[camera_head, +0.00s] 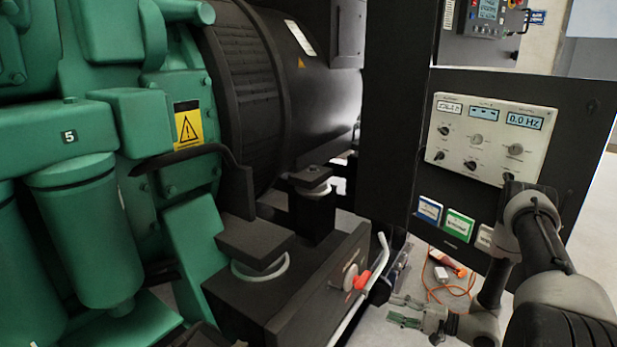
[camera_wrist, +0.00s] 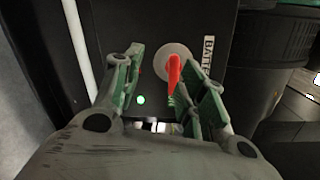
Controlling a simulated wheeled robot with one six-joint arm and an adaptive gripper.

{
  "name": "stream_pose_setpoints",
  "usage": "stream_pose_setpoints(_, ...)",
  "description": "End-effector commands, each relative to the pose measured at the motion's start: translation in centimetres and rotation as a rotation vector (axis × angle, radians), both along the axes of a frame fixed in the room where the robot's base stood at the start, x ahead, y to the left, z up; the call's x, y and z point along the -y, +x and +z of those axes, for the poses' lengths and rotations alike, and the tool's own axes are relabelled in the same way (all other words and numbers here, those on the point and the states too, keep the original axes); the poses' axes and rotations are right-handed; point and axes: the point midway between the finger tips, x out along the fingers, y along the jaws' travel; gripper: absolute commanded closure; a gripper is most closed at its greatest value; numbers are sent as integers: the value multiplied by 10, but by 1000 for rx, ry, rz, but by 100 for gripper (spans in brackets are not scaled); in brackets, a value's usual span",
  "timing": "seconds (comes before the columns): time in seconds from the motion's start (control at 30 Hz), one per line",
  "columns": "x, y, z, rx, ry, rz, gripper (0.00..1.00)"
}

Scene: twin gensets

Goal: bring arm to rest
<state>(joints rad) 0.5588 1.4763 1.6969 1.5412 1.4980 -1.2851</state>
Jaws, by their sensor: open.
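My gripper (camera_head: 405,311) is open and empty at the lower right of the head view, with its green-padded fingers pointing left. My arm comes down to it from the right. In the wrist view, my gripper (camera_wrist: 162,62) spreads its two fingers in front of a dark box face. A red switch handle (camera_wrist: 174,74) on a round grey plate (camera_wrist: 183,57) shows between the fingers, close to the right one. In the head view, the red handle (camera_head: 362,280) is on the black box (camera_head: 318,300), and my fingers are apart from it, to the right.
A pale bent bar (camera_head: 382,252) runs beside the box. The green engine (camera_head: 90,180) fills the left. A control panel (camera_head: 492,138) reading 0.0 HZ stands behind my arm. An orange cable (camera_head: 432,291) lies on the floor. A green light (camera_wrist: 141,99) glows on the box.

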Motion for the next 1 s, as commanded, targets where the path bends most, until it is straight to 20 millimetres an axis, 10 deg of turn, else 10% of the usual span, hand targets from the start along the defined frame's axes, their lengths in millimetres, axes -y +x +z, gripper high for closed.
stream_pose_setpoints(0.3,-8,-108,41,-516,-2,353,59)
stream_pose_setpoints(1.0,83,-195,278,-660,-990,632,59)
